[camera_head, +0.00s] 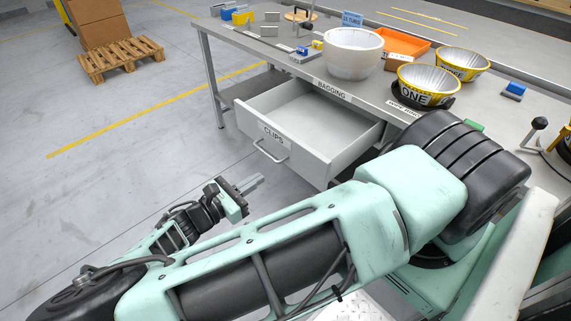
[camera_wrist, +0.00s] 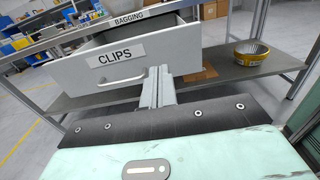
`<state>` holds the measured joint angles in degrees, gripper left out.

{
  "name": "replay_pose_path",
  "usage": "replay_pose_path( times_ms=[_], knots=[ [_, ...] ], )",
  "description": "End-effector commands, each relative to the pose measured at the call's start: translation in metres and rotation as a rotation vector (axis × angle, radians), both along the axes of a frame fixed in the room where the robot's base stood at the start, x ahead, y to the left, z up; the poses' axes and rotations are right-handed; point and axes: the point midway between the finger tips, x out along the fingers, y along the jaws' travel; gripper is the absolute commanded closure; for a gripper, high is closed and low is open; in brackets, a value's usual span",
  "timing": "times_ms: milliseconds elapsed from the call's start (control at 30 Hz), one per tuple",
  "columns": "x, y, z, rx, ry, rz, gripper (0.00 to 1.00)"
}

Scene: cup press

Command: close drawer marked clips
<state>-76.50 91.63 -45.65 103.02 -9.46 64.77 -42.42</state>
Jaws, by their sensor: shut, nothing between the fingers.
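The drawer marked CLIPS (camera_head: 303,154) is pulled well out from under the workbench, and its inside looks empty in the head view. Its grey front with the CLIPS label (camera_wrist: 118,57) fills the upper left of the wrist view. A bar handle (camera_head: 269,151) sits on the front below the label; it also shows in the wrist view (camera_wrist: 124,80). My gripper (camera_head: 256,182) is shut and empty, in front of and a little below the drawer front in the head view. In the wrist view its fingers (camera_wrist: 157,84) overlap the right part of the drawer front; I cannot tell whether they touch it.
The workbench (camera_head: 290,68) carries a white bowl (camera_head: 352,52), yellow-banded bowls (camera_head: 428,84), an orange tray (camera_head: 404,43) and small parts. The floor left of the drawer is clear; a pallet (camera_head: 120,59) stands far left.

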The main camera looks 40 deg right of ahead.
Motion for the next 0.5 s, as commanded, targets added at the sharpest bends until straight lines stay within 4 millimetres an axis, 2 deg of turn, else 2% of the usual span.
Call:
replay_pose_path(
  times_ms=[133, 267, 500],
  knots=[
    [0.003, -0.006, 0.001, -0.021, -0.001, 0.012, 1.00],
    [0.003, -0.023, 0.002, -0.022, 0.000, 0.009, 1.00],
    [0.004, -0.073, 0.002, -0.022, -0.001, 0.008, 1.00]
  ],
)
